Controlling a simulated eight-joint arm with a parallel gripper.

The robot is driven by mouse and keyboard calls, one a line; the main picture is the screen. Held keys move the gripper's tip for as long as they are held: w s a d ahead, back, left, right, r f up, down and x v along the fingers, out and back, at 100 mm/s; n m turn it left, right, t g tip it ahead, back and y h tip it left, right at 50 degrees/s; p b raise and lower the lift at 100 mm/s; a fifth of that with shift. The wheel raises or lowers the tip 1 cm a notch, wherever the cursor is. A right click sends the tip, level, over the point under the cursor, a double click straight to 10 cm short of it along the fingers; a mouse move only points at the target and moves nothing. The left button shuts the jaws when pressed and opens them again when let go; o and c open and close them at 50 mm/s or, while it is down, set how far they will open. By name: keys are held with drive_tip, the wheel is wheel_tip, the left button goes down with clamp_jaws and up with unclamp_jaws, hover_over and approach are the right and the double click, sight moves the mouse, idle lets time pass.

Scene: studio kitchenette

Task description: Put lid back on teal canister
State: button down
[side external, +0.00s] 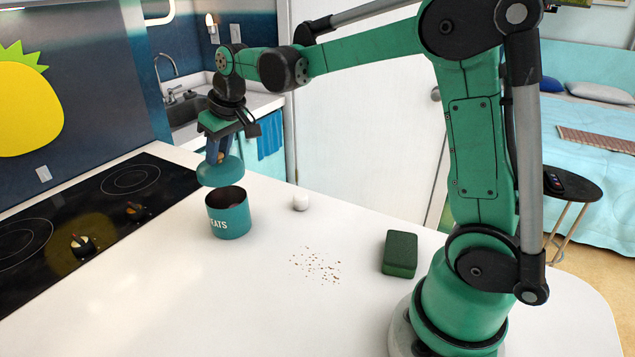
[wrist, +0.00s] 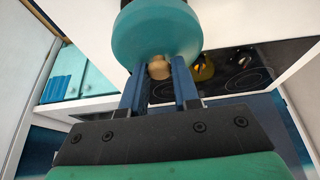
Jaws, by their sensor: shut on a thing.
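The teal canister (side external: 229,216) stands upright and uncovered on the white counter, with part of the word "EATS" on its front and a dark inside. My gripper (side external: 218,157) is shut on the knob of the round teal lid (side external: 220,173). The lid hangs just above the canister, apart from it and a little to the left of its mouth. In the wrist view the lid (wrist: 156,33) fills the top middle, and its tan knob (wrist: 159,68) sits between my blue fingers (wrist: 159,88). The canister cannot be made out in the wrist view.
A black cooktop (side external: 100,205) with knobs lies left of the canister. A small white object (side external: 300,200), scattered brown crumbs (side external: 317,266) and a dark green block (side external: 400,254) are on the counter to the right. The front of the counter (side external: 200,300) is clear.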

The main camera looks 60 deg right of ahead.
drive_tip(key=shift+f, duration=2.9)
drive_tip(key=shift+f, duration=0.15)
drive_tip(key=shift+c, duration=0.5)
unclamp_jaws()
drive_tip(key=shift+r, duration=3.5)
